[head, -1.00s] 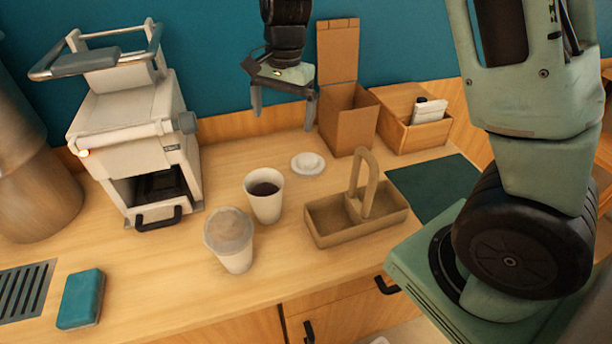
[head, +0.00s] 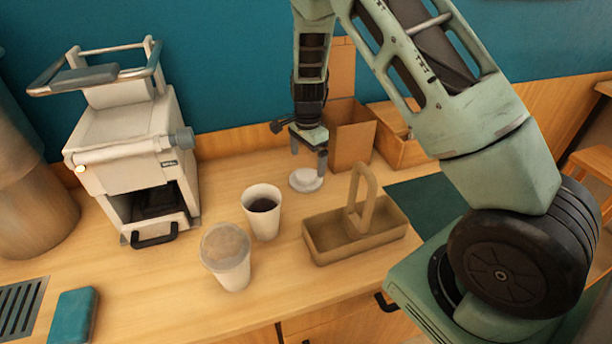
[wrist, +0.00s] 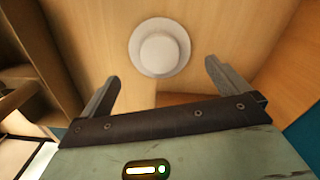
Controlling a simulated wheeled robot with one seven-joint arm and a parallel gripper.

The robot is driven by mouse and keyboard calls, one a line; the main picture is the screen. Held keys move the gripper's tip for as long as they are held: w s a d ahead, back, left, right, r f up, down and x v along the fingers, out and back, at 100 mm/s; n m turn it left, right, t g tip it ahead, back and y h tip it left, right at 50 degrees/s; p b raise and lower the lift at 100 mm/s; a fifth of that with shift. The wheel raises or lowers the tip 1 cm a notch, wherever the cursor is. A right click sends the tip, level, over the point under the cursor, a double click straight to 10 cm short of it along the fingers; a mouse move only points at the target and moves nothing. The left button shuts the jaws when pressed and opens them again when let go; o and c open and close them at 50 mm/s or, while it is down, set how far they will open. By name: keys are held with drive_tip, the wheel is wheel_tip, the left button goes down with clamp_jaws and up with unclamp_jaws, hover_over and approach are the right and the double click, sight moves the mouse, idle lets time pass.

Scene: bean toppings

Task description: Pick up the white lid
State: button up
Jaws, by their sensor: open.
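The white lid (head: 306,180) lies flat on the wooden counter, between the open white cup and the brown box. In the wrist view the lid (wrist: 160,48) is whole and in plain sight, round with a raised middle, ahead of the fingertips and roughly centred between them. My gripper (head: 309,162) is open and empty, pointing down just above the lid in the head view. In the wrist view its two fingers (wrist: 160,78) stand apart, and neither appears to touch the lid.
An open cup (head: 262,218) with dark contents and a cup with a translucent lid (head: 228,262) stand to the front left. A brown carrier (head: 335,246) sits to the front right. A tall brown box (head: 349,143) stands close behind. A white machine (head: 130,130) is left.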

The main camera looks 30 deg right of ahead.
sight(306, 174)
drive_tip(key=shift+a+f+p, duration=0.15)
drive_tip(key=shift+f+p, duration=0.35)
drive_tip(key=shift+f, duration=0.95)
drive_tip(key=shift+a+f+p, duration=0.1)
drive_tip(key=shift+f+p, duration=0.35)
drive_tip(key=shift+f, duration=1)
drive_tip(key=c, duration=0.7)
